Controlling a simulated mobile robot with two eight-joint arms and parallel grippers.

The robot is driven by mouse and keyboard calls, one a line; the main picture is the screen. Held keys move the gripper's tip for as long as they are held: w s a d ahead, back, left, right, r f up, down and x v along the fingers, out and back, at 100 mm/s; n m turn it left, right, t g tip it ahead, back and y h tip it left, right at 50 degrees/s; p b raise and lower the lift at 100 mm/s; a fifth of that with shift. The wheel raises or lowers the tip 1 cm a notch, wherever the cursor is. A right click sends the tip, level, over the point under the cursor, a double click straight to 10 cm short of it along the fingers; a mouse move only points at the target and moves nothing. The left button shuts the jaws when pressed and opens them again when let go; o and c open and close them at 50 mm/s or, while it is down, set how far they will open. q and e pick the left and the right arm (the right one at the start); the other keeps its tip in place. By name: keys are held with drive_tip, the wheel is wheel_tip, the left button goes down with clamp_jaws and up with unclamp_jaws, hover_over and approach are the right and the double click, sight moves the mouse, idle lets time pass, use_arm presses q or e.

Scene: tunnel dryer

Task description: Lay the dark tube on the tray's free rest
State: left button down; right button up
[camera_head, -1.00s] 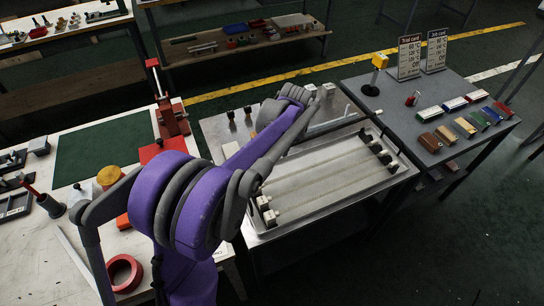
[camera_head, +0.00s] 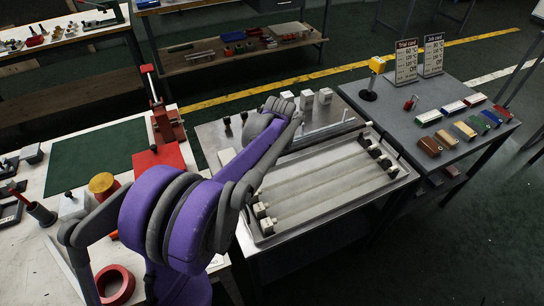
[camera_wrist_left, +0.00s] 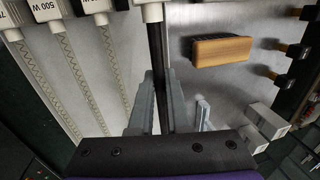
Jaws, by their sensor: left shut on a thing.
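My left gripper (camera_wrist_left: 158,80) is shut on the dark tube (camera_wrist_left: 155,50) in the left wrist view. The tube runs up between the fingers to a white end cap (camera_wrist_left: 152,12). In the head view my purple arm hides the tube and most of the gripper, which is near the tray's far left side. The metal tray (camera_head: 340,208) has dark and white end rests along its two short sides, with pale tubes lying across it. Pale coiled tubes (camera_wrist_left: 72,75) also show left of the gripper in the wrist view, one marked 500 W. My right gripper is not in view.
White blocks (camera_head: 307,100) stand behind the tray. A grey table (camera_head: 400,110) with cards and coloured blocks stands right. A bench with a green mat (camera_head: 95,155) stands left.

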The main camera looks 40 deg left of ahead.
sight(271, 176)
use_arm(q)
drive_tip(key=shift+f+b, duration=1)
drive_tip(key=shift+f, duration=0.75)
drive_tip(key=shift+f+b, duration=0.9)
drive_tip(key=shift+f, duration=0.7)
drive_tip(key=c, duration=0.8)
unclamp_jaws()
wheel_tip(271, 176, up, 11)
drive_tip(key=s+d+p, duration=0.1)
drive_tip(key=d, duration=0.1)
drive_tip(key=shift+f, duration=0.15)
